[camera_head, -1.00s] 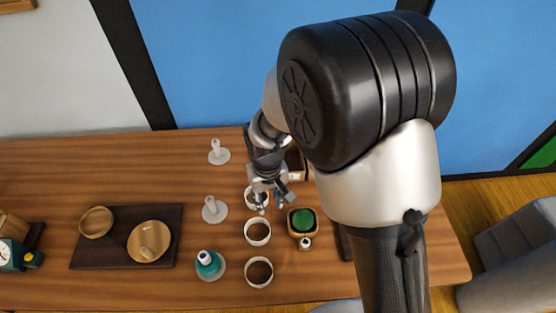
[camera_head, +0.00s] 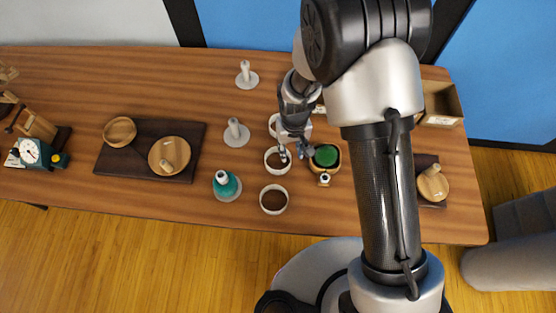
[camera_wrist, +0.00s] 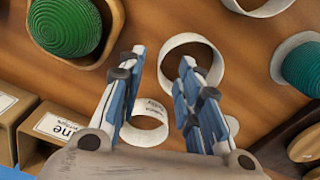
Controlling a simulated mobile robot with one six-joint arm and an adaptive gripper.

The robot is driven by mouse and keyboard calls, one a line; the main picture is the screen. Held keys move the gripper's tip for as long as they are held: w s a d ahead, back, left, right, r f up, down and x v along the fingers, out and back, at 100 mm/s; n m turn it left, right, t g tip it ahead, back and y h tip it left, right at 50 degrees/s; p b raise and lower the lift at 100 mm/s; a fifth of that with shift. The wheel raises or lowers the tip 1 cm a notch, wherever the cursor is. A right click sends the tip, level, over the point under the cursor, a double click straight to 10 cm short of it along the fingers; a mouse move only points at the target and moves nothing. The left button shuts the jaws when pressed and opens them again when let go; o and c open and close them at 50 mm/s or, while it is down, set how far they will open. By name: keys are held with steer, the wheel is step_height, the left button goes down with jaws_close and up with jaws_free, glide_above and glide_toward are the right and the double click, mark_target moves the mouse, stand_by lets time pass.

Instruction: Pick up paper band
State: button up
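Three white paper bands stand as open rings in a row on the wooden table: a front one (camera_head: 273,212), a middle one (camera_head: 277,172) and a back one (camera_head: 269,126). My gripper (camera_head: 293,156) is low at the middle band and partly covers it and the back one. In the wrist view my gripper (camera_wrist: 162,56) is open and empty. Its fingertips lie either side of the middle band's near-left wall (camera_wrist: 163,72), one outside and one over the opening. Whether they touch it I cannot tell. The back band (camera_wrist: 140,137) shows between the fingers.
A green ball in a wooden bowl (camera_head: 339,162) stands close right of the middle band. Boxes (camera_head: 440,105) stand at the back right.

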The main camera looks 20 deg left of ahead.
mark_target(290, 156)
step_height(290, 156, down, 5)
steer(key=shift+a+r+b, duration=0.1)
steer(key=shift+b, duration=0.85)
steer(key=shift+c, duration=0.3)
steer(key=c, duration=0.7)
